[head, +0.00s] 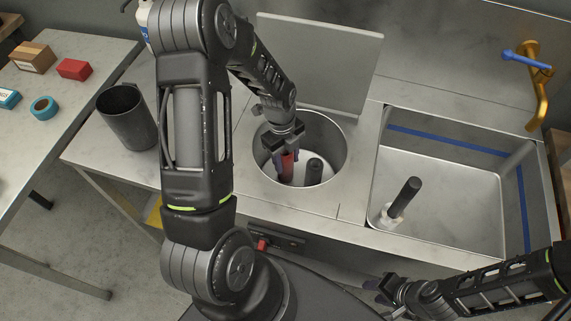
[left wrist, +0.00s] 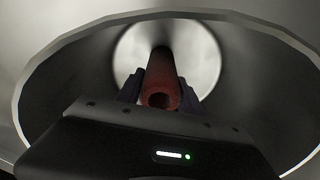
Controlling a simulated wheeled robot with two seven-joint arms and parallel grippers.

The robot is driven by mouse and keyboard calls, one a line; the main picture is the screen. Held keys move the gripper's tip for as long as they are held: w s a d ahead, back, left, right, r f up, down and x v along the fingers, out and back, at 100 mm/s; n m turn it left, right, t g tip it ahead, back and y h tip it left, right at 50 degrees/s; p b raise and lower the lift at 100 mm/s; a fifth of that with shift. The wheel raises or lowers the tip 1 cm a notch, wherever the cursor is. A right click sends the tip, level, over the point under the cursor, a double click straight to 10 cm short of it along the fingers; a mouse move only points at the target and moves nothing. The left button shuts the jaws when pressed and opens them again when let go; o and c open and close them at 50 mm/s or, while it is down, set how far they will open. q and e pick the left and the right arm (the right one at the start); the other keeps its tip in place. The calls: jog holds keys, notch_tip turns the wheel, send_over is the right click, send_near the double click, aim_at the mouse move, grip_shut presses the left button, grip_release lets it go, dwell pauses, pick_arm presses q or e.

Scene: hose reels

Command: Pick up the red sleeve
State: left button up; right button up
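The red sleeve (head: 287,166) is a dull red tube standing inside a round metal well in the counter. My left gripper (head: 285,160) reaches down into the well, with its fingers on either side of the sleeve's upper part. In the left wrist view the red sleeve (left wrist: 162,80) shows its hollow end between the two dark fingers (left wrist: 162,92). Whether the fingers touch it or are shut on it, I cannot tell. My right gripper (head: 388,287) is at the lower right, in front of the counter, apart from the sleeve; its finger opening is unclear.
The round well (head: 338,150) has a raised rim, and a dark cylinder (head: 315,170) stands beside the sleeve. A raised lid (head: 325,60) is behind. A sink (head: 450,200) at right holds a black rod (head: 405,197) on a pale base. A dark cup (head: 127,118) stands left.

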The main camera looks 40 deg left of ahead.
pick_arm(q)
jog(key=c, duration=0.8)
jog(key=shift+r, duration=0.1)
jog(key=shift+c, duration=0.2)
notch_tip(320, 180, up, 10)
jog(key=b, duration=0.1)
dwell(0.4)
